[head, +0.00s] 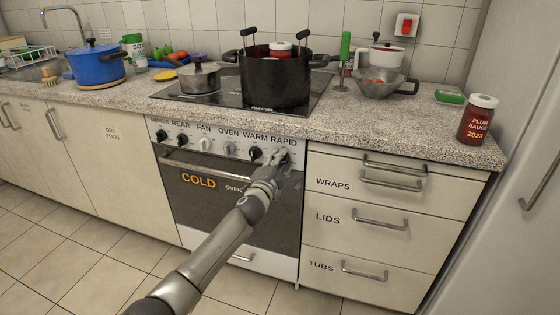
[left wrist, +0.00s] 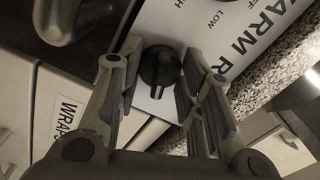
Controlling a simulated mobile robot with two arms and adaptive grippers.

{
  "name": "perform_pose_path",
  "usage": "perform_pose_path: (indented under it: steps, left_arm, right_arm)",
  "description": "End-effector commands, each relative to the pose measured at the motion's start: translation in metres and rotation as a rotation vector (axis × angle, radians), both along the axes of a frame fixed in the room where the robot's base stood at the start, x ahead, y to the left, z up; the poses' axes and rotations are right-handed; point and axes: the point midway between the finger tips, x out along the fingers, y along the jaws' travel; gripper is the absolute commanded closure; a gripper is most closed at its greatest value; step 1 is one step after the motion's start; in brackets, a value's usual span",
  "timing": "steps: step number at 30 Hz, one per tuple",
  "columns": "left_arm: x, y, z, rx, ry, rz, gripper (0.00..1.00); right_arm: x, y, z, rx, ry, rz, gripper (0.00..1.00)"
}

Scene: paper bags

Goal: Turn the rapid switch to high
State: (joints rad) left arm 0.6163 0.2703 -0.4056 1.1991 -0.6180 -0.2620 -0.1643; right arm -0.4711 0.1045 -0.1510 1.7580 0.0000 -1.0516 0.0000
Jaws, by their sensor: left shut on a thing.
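The rapid switch is a dark round knob (left wrist: 160,68) on the white oven panel, at the right end of the knob row, under the word RAPID. In the left wrist view it sits between my fingers, with a small light mark near its lower edge. My left gripper (head: 279,156) is at the panel, shut on this knob, and mostly hides it in the head view. It also shows in the left wrist view (left wrist: 160,74). The knob's own setting labels are hidden by the fingers. My right gripper is not in view.
The warm knob (head: 256,153) is close on the left. The oven handle (head: 205,168) runs below the panel. A black pot (head: 274,80) and a grey saucepan (head: 199,78) stand on the hob. Drawers with metal handles are to the right. The floor in front is clear.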

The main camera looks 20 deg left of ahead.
Motion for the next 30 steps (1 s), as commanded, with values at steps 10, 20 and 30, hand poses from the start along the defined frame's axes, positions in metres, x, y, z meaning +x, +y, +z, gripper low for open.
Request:
perform_pose_path:
  steps: [10,20,30]
  left_arm:
    - [0.000,0.000,0.000,0.333,-0.009,-0.001,0.90]
    - [0.000,0.000,0.000,0.627,-0.020,-0.002,0.90]
    - [0.000,0.000,-0.001,0.826,-0.026,-0.001,0.90]
  right_arm:
    - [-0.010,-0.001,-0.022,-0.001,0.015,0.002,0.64]
    - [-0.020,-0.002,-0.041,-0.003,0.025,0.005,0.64]
    - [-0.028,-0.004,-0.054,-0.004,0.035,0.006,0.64]
